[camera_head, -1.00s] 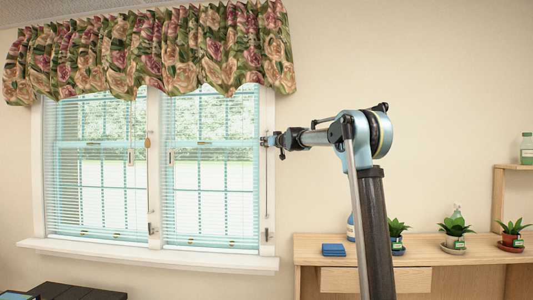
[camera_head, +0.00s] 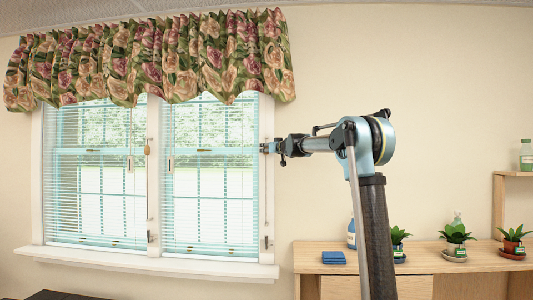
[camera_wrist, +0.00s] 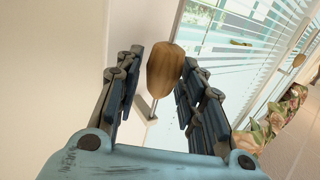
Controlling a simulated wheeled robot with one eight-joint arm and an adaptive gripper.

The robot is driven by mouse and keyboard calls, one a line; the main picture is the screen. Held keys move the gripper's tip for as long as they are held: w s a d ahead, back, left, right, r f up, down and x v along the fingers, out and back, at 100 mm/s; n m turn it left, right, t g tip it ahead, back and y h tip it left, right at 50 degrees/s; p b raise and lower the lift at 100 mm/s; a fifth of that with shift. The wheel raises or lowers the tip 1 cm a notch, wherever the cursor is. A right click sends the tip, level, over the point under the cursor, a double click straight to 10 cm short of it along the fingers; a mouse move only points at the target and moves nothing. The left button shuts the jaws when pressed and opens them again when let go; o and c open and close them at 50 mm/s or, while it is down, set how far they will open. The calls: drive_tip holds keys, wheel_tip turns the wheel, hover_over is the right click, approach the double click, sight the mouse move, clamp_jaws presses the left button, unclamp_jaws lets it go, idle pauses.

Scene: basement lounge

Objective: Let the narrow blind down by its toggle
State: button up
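The narrow blind (camera_head: 210,190) hangs in the right-hand window, its pale slats showing over most of the glass. My gripper (camera_head: 265,148) is at this blind's right edge, about mid-height of the window. In the wrist view a wooden toggle (camera_wrist: 163,70) is between the fingertips of my gripper (camera_wrist: 162,72). The fingers are spread on either side of it; I cannot tell whether one touches it. In the head view this toggle is not distinguishable at the gripper. A cord (camera_head: 266,205) runs down the right window frame below my gripper.
A wider blind (camera_head: 95,190) hangs at left, with another wooden toggle (camera_head: 148,150) by the middle post. A floral valance (camera_head: 150,60) covers the window top. A wooden desk (camera_head: 320,275) with a blue stack (camera_head: 333,257) and potted plants stands at right. The wall above it is bare.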

drive_tip(key=v, duration=1.1)
idle(0.3)
drive_tip(key=s+d+f+g+h, duration=0.1)
drive_tip(key=s+d+f+g, duration=0.3)
drive_tip(key=s+f, duration=0.9)
drive_tip(key=s+d+f+g+h, duration=0.1)
drive_tip(key=s+d+f+g, duration=0.2)
drive_tip(key=s+f, duration=1)
drive_tip(key=s+d+f+m+g+h, duration=0.2)
drive_tip(key=s+d+f, duration=0.4)
drive_tip(key=s+f, duration=0.3)
drive_tip(key=s+d+f+m+g+h, duration=0.2)
drive_tip(key=s+d+f, duration=0.4)
drive_tip(key=s+f, duration=0.4)
drive_tip(key=s+d+f+m+g+h, duration=0.1)
drive_tip(key=s+d+f+h, duration=0.3)
drive_tip(key=s+f, duration=0.5)
drive_tip(key=s+d+m, duration=0.1)
drive_tip(key=s+d, duration=0.1)
drive_tip(key=shift+s+d+f+m+g, duration=0.25)
drive_tip(key=shift+s+d+m+g, duration=0.05)
drive_tip(key=shift+d+g, duration=0.1)
drive_tip(key=shift+a, duration=0.1)
